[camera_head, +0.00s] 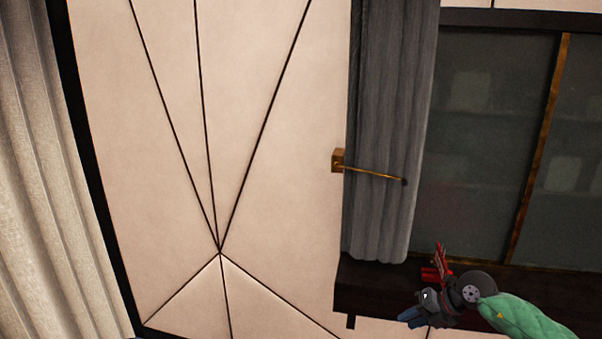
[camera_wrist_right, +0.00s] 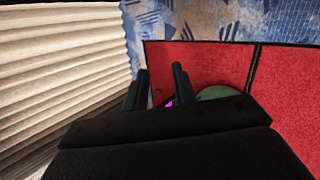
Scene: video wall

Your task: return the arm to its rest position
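My right arm, in a green sleeve, enters the head view from the lower right. Its dark gripper (camera_head: 414,314) points left, in front of the wall below the cabinet. My left arm and gripper do not show.
A grey curtain (camera_head: 385,110) hangs beside a glass-fronted cabinet (camera_head: 480,150). A brass rod (camera_head: 370,172) juts across it. A small red thing (camera_head: 437,262) shows behind my gripper. The wrist view shows a pleated curtain (camera_wrist_right: 60,70) and red panels (camera_wrist_right: 290,90).

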